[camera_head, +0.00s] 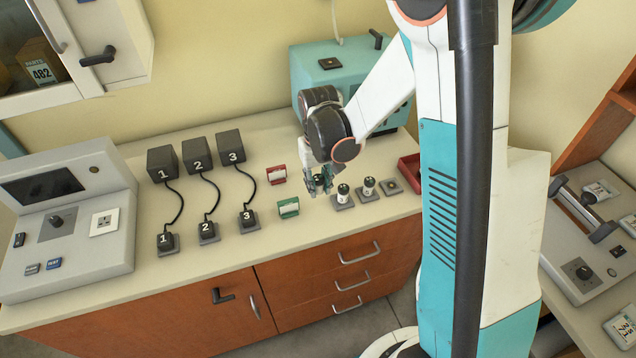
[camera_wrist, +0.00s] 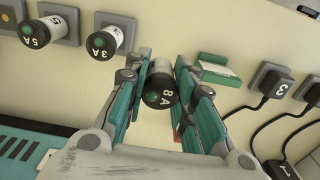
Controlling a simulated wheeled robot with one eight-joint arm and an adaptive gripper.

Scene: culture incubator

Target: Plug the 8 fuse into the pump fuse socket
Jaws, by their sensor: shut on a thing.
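My gripper (camera_wrist: 160,85) is shut on the 8 A fuse (camera_wrist: 160,92), a dark-capped cylinder with a green dot, held between the teal finger pads. In the head view my gripper (camera_head: 319,188) is over the counter, left of two standing fuses; the held fuse is hard to make out there. The 3 A fuse (camera_wrist: 103,42) and 5 A fuse (camera_wrist: 42,33) stand in square holders beside it. The rightmost holder (camera_head: 391,187) in the head view is empty. A small dark square fitting (camera_head: 330,63) is on top of the teal machine (camera_head: 310,80); I cannot tell whether it is the pump fuse socket.
A red holder (camera_head: 277,175) and a green holder (camera_head: 288,207) lie left of my gripper. Several black blocks and plugs (camera_head: 247,221) with cables stand farther left, then a grey console (camera_head: 70,220). A red tray (camera_head: 410,170) is at the right. The counter's front strip is clear.

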